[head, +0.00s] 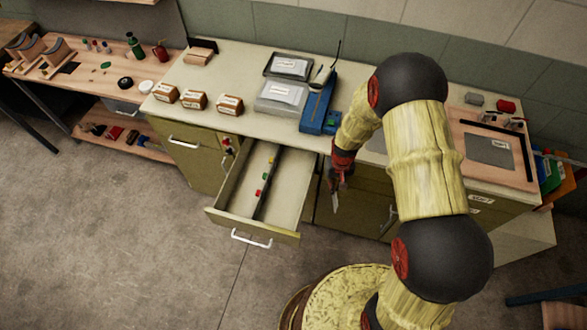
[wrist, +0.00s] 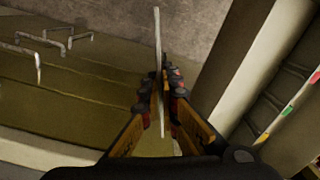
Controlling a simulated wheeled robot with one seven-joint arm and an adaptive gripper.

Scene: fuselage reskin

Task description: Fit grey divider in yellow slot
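My gripper (head: 341,170) hangs to the right of the open drawer, outside it, in front of the cabinet. In the wrist view its two fingers (wrist: 160,90) are closed on a thin grey divider (wrist: 158,45), seen nearly edge-on. The divider (head: 334,198) points down below the fingers in the head view. Some marks also show at the wrist view's right edge. The slot openings are too small to make out.
The drawer's right wall (wrist: 225,70) stands between my gripper and the drawer's inside. The counter (head: 240,75) above carries brown boxes (head: 194,100), grey trays (head: 281,97) and a blue device (head: 318,110). Cabinet handles (wrist: 40,50) show at left in the wrist view.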

